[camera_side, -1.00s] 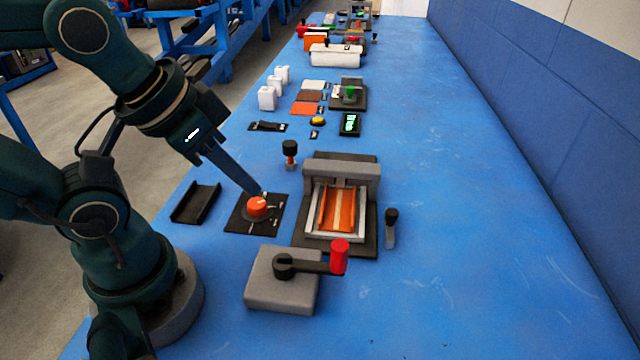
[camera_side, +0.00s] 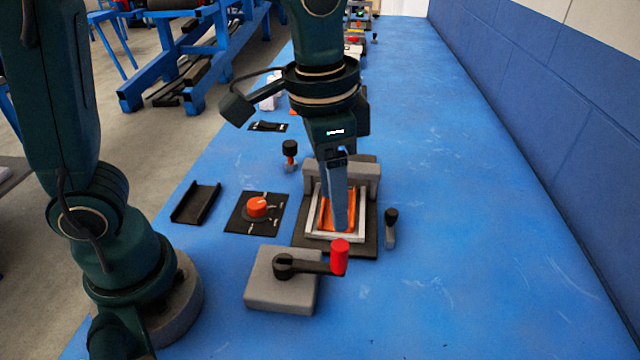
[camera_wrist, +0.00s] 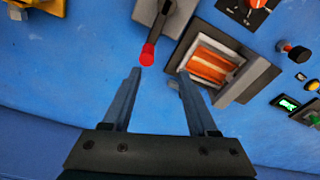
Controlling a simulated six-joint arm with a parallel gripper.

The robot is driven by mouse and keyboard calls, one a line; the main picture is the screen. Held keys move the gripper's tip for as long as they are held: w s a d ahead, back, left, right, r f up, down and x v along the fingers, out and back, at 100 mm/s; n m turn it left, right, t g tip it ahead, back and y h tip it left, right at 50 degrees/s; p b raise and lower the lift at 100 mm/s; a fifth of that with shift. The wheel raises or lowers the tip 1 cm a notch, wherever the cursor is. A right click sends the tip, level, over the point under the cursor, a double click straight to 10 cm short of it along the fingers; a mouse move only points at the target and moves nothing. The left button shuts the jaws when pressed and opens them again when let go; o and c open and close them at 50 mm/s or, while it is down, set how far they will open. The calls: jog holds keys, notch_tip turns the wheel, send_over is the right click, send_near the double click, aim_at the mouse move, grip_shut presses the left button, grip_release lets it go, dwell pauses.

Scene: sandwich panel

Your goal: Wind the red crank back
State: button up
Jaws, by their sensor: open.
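The red crank handle (camera_side: 340,257) stands upright at the end of a black crank arm (camera_side: 309,266) on a grey block (camera_side: 283,293) at the front of the bench. The arm points right in the side view. In the wrist view the red handle (camera_wrist: 147,54) is beyond the fingertips, near the left one. My gripper (camera_side: 341,229) is in front of the press opening in the side view, above and behind the handle. In the wrist view my gripper (camera_wrist: 160,74) is open, with nothing between its fingers.
A grey press (camera_side: 370,176) with an orange panel inside stands behind the crank. A red knob (camera_side: 257,206) on a black plate and a black tray (camera_side: 196,203) lie to the left. A black-handled lever (camera_side: 390,228) stands right. The bench's right side is clear.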

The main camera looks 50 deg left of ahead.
aim_at(339, 245)
jog(key=d+f, duration=0.1)
jog(key=d+f+m+g, duration=0.1)
jog(key=f, duration=0.1)
jog(key=shift+s, duration=0.2)
jog(key=shift+s+f, duration=0.1)
jog(key=shift+f, duration=2.5)
grip_shut()
